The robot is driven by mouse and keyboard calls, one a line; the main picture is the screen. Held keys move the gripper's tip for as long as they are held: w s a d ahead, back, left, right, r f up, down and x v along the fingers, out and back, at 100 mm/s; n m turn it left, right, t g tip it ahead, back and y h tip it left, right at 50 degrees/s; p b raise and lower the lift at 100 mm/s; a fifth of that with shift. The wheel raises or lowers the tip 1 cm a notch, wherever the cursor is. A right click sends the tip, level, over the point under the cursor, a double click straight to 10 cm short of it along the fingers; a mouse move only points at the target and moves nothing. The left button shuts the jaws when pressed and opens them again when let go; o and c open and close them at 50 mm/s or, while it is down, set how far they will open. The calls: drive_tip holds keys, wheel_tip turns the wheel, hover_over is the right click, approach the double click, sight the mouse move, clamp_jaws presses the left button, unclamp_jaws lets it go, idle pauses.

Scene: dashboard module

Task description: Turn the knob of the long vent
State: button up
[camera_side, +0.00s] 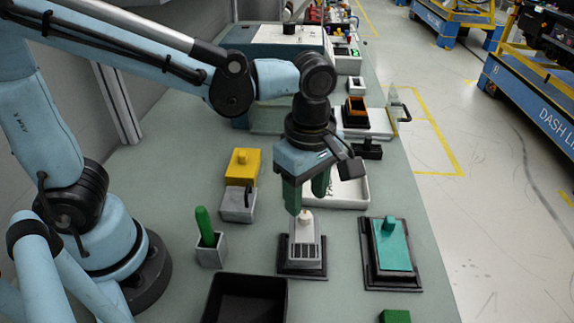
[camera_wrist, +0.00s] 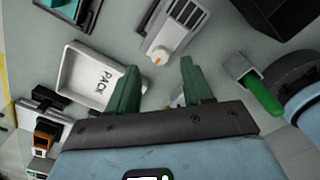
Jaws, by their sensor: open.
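The long vent (camera_side: 305,254) is a light grey slotted piece on a dark base on the bench, below my gripper. It also shows at the top middle of the wrist view (camera_wrist: 174,26). Its knob (camera_wrist: 159,57) is pale with an orange mark and sits at the end of the vent nearest my fingers. In the side view the knob (camera_side: 306,215) shows just under the fingers. My gripper (camera_side: 308,203) points down with two green fingers apart and nothing between them. In the wrist view the knob lies in line with the gap between the fingertips (camera_wrist: 158,67); I cannot tell the exact height.
A white PACK tray (camera_wrist: 65,85) lies beside the vent. A teal block (camera_side: 392,250) on a black base stands right. A green handle (camera_side: 204,224) in a grey holder and a yellow block (camera_side: 242,163) stand left. A black bin (camera_side: 213,290) is in front.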

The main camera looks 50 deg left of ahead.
sight(305, 214)
drive_tip(key=shift+f, duration=2.05)
clamp_jaws()
